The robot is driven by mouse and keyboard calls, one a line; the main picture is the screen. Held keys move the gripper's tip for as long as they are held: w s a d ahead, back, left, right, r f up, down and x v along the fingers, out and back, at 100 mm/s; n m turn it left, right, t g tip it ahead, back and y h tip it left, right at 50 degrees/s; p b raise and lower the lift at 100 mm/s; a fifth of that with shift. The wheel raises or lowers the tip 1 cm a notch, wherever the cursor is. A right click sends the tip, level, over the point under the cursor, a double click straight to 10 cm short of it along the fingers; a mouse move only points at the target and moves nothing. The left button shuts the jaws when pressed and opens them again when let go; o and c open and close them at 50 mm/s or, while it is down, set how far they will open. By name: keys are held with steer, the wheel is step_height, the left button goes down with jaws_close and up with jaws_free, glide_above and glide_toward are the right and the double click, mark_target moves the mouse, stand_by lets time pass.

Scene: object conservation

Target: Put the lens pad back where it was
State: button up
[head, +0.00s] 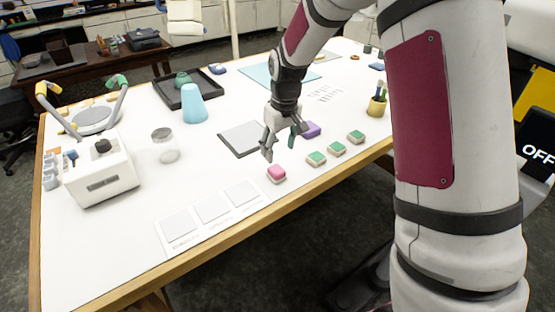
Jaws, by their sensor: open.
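I cannot tell for sure which thing is the lens pad. A purple block (311,130) sits behind that row, partly hidden by my gripper. My gripper (280,150) is open and points down, its fingers apart with nothing seen between them. It is just behind the pink pad and left of the purple block. A white sheet with three pale grey squares (212,209) lies at the front, left of the pink pad.
A dark-edged grey square mat (241,138) lies left of my gripper. A blue cone-like cup (194,104), a black tray (167,91), a glass jar (165,146) and a white device (101,170) stand further left. A yellow brush pot (377,106) stands at right.

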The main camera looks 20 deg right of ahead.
steer(key=s+r+m+t, duration=0.1)
steer(key=s+r, duration=0.5)
steer(key=r, duration=0.2)
steer(key=s+r+t, duration=0.1)
steer(key=s+r, duration=0.5)
steer(key=r, duration=0.3)
steer(key=s+r+m+t, duration=0.2)
steer(key=s+r, duration=0.1)
steer(key=s, duration=1.4)
steer(key=shift+s+a+r+m, duration=0.2)
steer(key=shift+s+r+m, duration=0.1)
